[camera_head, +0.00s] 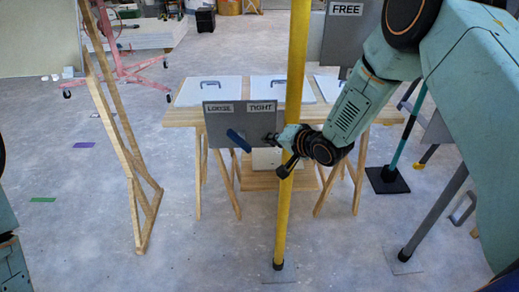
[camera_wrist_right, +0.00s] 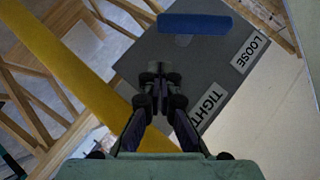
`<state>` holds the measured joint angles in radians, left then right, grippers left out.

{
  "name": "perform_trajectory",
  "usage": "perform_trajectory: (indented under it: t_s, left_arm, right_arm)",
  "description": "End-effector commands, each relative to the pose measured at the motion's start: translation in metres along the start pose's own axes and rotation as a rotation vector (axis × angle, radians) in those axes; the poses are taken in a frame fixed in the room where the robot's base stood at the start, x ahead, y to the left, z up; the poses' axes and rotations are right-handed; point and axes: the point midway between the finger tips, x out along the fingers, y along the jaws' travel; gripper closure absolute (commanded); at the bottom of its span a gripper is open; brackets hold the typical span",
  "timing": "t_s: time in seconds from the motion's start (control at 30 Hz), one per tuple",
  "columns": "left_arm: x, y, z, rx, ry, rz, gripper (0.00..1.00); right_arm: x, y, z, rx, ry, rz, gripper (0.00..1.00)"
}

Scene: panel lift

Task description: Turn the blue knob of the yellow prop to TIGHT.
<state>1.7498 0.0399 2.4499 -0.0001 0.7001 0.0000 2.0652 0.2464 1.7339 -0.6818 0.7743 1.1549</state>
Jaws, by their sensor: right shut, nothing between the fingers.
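The yellow prop (camera_head: 295,60) stands upright in the middle of the head view and crosses the wrist view diagonally (camera_wrist_right: 75,75). Beside it is a grey plate (camera_head: 220,135) labelled LOOSE (camera_head: 219,108) and TIGHT (camera_head: 261,107). The blue knob (camera_head: 238,140) is a slanted bar on this plate, its upper end below LOOSE. In the wrist view the knob (camera_wrist_right: 195,23) lies beyond the fingertips, apart from them. My right gripper (camera_head: 271,139) is shut and empty at the plate's right side, below TIGHT; its fingers (camera_wrist_right: 160,70) show over the plate. My left gripper is out of view.
A wooden trestle table (camera_head: 178,118) with white panels (camera_head: 208,92) stands behind the plate. A wooden frame (camera_head: 118,135) stands at left. A second grey plate labelled FREE (camera_head: 346,9) is at the top. The floor (camera_head: 190,250) in front is mostly clear.

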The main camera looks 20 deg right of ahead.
Motion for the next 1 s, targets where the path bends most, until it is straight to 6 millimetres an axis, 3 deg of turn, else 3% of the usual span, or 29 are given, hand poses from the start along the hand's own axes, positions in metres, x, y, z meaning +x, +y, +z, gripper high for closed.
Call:
perform_trajectory:
  t_s: [0.1,0.3,1.0]
  left_arm:
    - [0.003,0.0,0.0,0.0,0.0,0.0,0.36]
    - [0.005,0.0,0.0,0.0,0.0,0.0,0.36]
    - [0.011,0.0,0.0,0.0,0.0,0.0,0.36]
  right_arm:
    - [0.015,0.001,0.015,-0.002,-0.005,0.001,1.0]
    - [0.027,0.0,0.027,-0.001,-0.002,0.0,1.0]
    - [0.03,0.003,0.03,0.035,0.001,-0.035,1.0]
